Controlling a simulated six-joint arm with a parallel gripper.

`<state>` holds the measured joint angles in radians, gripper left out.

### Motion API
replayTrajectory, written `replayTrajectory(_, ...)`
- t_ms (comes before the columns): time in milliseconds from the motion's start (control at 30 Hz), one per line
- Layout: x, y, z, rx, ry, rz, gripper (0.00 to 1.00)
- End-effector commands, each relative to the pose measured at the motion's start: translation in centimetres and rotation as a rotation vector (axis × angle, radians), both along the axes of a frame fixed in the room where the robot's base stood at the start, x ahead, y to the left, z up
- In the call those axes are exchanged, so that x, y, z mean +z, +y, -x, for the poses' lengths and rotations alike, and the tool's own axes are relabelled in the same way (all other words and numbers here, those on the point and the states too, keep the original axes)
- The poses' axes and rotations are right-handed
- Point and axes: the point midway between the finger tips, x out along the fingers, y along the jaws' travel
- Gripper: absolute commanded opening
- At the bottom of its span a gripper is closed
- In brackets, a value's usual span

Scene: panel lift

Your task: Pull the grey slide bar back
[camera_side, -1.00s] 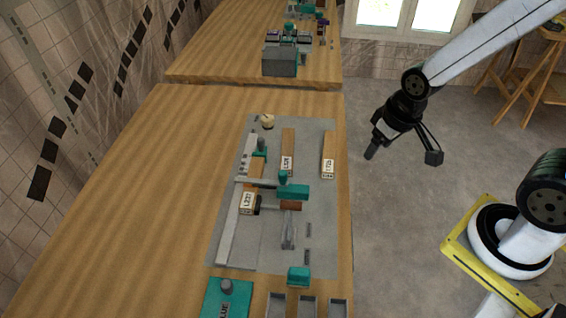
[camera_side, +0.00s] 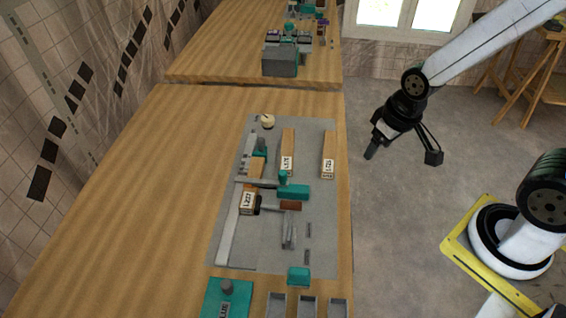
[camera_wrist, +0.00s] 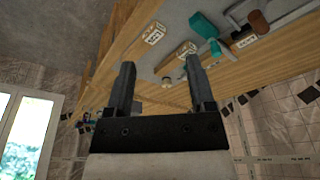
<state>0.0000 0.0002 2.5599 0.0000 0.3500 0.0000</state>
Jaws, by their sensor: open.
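My gripper (camera_side: 403,155) hangs in the air over the floor, right of the table and clear of the panel. Its fingers are spread and empty, and they also show apart in the wrist view (camera_wrist: 160,68). A thin grey bar (camera_side: 256,183) lies across the grey panel (camera_side: 318,225), between a long pale rail (camera_side: 229,232) and a teal block (camera_side: 293,192). Another short grey piece (camera_side: 289,236) lies in front of a brown block (camera_side: 290,205). I cannot tell for certain which is the slide bar. Nothing touches my gripper.
Labelled wooden blocks (camera_side: 287,150), (camera_side: 328,153) and (camera_side: 248,203) stand on the panel. A teal block (camera_side: 298,276), a teal plate with a knob (camera_side: 227,299) and grey trays (camera_side: 307,306) are at the front. A second table (camera_side: 220,63) stands behind.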

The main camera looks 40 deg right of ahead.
Motion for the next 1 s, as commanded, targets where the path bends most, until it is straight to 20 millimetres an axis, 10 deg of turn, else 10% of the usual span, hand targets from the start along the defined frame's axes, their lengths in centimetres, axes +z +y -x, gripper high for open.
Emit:
replayTrajectory(467, -0.1, 0.5, -1.3, 0.036, 0.014, 0.004, 0.7)
replayTrajectory(1000, -3.0, 6.1, -11.0, 0.342, 0.133, 0.041, 0.7)
